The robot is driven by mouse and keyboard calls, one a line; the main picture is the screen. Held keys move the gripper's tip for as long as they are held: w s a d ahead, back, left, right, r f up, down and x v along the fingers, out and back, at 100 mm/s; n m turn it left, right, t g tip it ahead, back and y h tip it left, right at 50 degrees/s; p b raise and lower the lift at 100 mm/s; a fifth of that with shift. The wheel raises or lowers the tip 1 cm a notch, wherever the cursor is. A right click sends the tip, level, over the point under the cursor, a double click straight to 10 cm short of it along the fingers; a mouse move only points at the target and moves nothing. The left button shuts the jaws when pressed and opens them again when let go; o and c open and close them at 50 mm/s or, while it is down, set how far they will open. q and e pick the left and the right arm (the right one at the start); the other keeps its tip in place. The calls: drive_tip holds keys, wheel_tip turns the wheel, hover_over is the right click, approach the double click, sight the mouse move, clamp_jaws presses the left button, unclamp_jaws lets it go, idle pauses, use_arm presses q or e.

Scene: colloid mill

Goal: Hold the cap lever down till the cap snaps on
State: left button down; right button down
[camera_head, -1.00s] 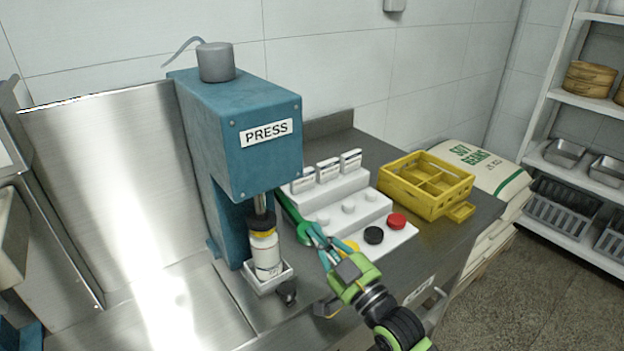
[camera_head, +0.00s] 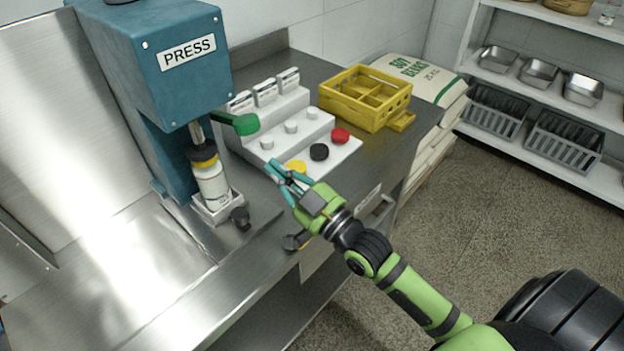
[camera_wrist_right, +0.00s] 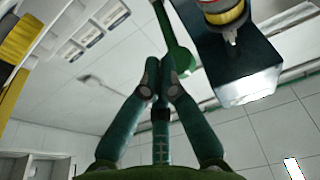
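The blue press (camera_head: 178,70) stands at the left, with a white bottle (camera_head: 212,186) upright in a white holder (camera_head: 218,208) under its ram. A dark and yellow cap part (camera_head: 203,155) is at the bottle's top; whether it is seated cannot be told. The green cap lever (camera_head: 240,123) sticks out to the right from the press, its end raised. It also shows in the wrist view (camera_wrist_right: 176,50). My right gripper (camera_head: 271,168) is below and right of the lever end, apart from it. Its fingers (camera_wrist_right: 160,70) are closed together with nothing between them. My left gripper is not in view.
A white stepped rack (camera_head: 290,128) holds white pegs, label cards and yellow, black and red caps (camera_head: 319,152) just beyond my gripper. A yellow crate (camera_head: 367,97) stands behind. A black knob (camera_head: 240,216) sits before the bottle holder. The steel counter's front left is clear.

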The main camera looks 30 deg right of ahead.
drive_tip(key=r+v, duration=0.2)
drive_tip(key=v, duration=0.8)
drive_tip(key=shift+s+d+r, duration=0.2)
drive_tip(key=shift+s+r, duration=0.1)
drive_tip(key=shift+s, duration=0.35)
